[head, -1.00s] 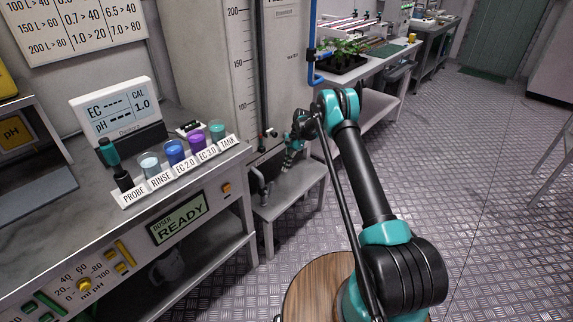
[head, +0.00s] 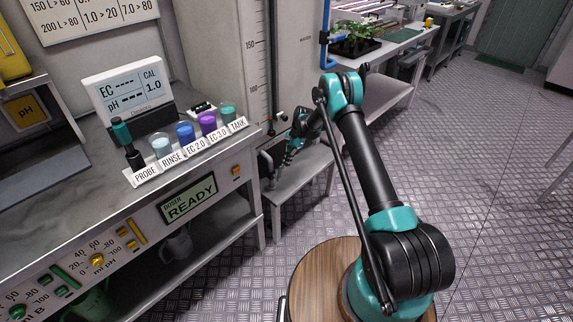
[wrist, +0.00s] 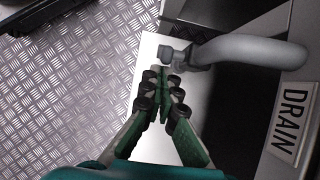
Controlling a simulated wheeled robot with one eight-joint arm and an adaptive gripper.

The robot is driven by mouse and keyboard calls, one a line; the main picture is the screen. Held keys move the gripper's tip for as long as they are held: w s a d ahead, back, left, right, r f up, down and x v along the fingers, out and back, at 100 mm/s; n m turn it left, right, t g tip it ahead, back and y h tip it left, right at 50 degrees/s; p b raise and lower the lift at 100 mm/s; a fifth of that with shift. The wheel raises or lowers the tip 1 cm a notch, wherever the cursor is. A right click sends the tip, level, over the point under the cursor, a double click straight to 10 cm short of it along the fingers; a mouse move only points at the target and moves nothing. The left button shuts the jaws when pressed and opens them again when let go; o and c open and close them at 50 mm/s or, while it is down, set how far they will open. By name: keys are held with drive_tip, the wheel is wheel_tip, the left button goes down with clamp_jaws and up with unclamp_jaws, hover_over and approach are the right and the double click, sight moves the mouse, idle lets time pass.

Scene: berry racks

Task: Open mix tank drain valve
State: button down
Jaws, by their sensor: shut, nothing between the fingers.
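The mix tank (head: 215,45) is the tall pale vessel with a level scale, behind the console. In the wrist view a grey curved drain pipe (wrist: 255,50) comes from the right beside a DRAIN label (wrist: 291,124). It ends in a small dark grey fitting (wrist: 178,54); whether this is the valve handle I cannot tell. My gripper (wrist: 163,76) is shut and empty, its tips just below this fitting in the picture; contact is unclear. In the head view my gripper (head: 282,152) is small, low by the tank, and partly hidden by my arm.
A low grey bench (head: 300,170) stands below the tank. The console (head: 215,165) with a cup rack (head: 190,150) is to the left. A plant tray (head: 356,47) sits on a table behind. The metal floor (head: 480,150) at right is clear.

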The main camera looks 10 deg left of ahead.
drive_tip(key=t+h, duration=0.1)
drive_tip(key=s+a+r+t+h, duration=0.1)
drive_tip(key=shift+s+t, duration=0.3)
drive_tip(key=shift+a+r, duration=0.1)
idle(0.3)
